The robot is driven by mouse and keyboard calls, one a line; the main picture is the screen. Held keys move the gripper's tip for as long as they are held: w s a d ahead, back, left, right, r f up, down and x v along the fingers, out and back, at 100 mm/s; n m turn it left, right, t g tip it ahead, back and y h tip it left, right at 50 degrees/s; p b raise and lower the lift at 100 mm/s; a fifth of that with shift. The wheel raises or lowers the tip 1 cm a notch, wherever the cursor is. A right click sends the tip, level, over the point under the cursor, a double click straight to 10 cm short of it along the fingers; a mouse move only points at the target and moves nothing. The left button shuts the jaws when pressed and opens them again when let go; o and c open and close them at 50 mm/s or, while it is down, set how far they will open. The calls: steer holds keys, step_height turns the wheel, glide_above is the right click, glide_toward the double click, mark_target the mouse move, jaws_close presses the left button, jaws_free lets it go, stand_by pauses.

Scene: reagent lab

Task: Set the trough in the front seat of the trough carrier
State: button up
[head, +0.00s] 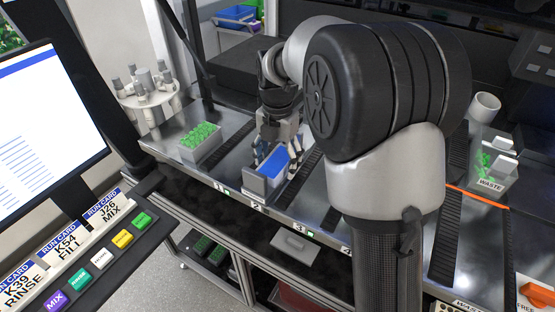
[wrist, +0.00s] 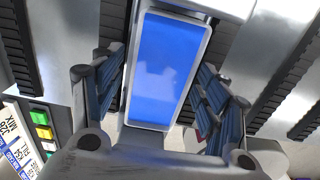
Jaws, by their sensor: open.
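The trough (wrist: 163,70) is a pale-rimmed rectangular tub with a bright blue interior. In the head view the trough (head: 275,164) is at lane 2, near the front of the deck. A grey block, apparently the trough carrier (head: 254,186), shows at its front end. My gripper (head: 276,153) is over the trough, fingers pointing down. In the wrist view my gripper (wrist: 163,97) has its blue-padded fingers spread, one on each side of the trough, with gaps visible. The trough's underside is hidden, so I cannot tell whether it sits fully in the front seat.
A box of green tips (head: 200,141) stands to the left, and a white carousel (head: 147,95) beyond it. A waste bin (head: 490,172) is at the right. Dark ribbed rails (head: 318,150) divide the deck. A monitor (head: 45,120) and button panel (head: 100,258) are at front left.

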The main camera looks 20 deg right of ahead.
mark_target(277, 170)
step_height(277, 170, up, 8)
steer(key=p, duration=0.3)
steer(key=shift+f, duration=0.15)
stand_by(0.3)
